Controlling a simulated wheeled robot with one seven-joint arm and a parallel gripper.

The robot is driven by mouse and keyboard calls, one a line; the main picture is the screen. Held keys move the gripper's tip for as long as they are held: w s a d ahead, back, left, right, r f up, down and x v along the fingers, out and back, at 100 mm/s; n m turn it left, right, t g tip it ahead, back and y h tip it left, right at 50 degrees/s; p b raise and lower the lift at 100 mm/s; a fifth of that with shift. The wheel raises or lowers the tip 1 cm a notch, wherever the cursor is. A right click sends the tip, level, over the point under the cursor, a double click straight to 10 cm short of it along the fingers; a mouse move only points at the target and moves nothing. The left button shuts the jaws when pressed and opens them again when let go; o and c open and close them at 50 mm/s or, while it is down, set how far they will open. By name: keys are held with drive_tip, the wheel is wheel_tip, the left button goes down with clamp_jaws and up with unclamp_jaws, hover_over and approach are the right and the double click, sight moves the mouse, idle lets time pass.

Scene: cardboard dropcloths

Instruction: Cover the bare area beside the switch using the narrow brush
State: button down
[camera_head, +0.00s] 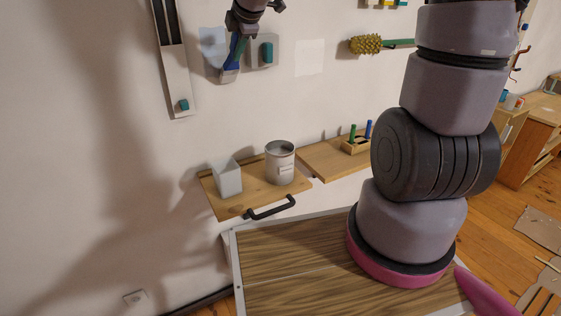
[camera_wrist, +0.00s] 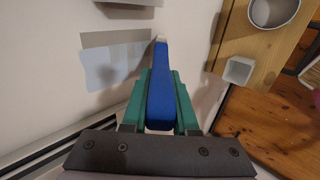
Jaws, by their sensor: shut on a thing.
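My gripper (camera_head: 243,22) is shut on the narrow brush (camera_head: 235,52) in front of the wall. The brush has a blue body, and its head points down in the head view. In the wrist view the blue brush (camera_wrist: 160,88) lies between the teal fingers, with its pale tip near the wall. The switch (camera_head: 267,52) is a grey plate with a teal rocker, just right of the brush. A pale blue patch (camera_head: 210,42) is left of the switch, partly behind the brush; it also shows in the wrist view (camera_wrist: 108,69). I cannot tell whether the brush touches the wall.
A paler rectangle (camera_head: 310,57) is on the wall right of the switch. Below, a wooden board (camera_head: 225,205) holds a white cup (camera_head: 227,178) and a metal can (camera_head: 280,163). A long fixture (camera_head: 175,75) is on the left, a yellow brush (camera_head: 366,44) on the right.

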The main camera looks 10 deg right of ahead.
drive_tip(key=shift+w+a, duration=0.1)
drive_tip(key=shift+w, duration=0.25)
idle(0.9)
drive_tip(key=shift+r, duration=0.6)
wheel_tip(320, 180, up, 14)
drive_tip(key=s, duration=0.2)
drive_tip(key=f, duration=0.5)
drive_tip(key=w+f, duration=0.1)
drive_tip(key=f, duration=0.9)
drive_tip(key=shift+w+f, duration=0.1)
drive_tip(key=shift+w, duration=0.4)
idle(0.7)
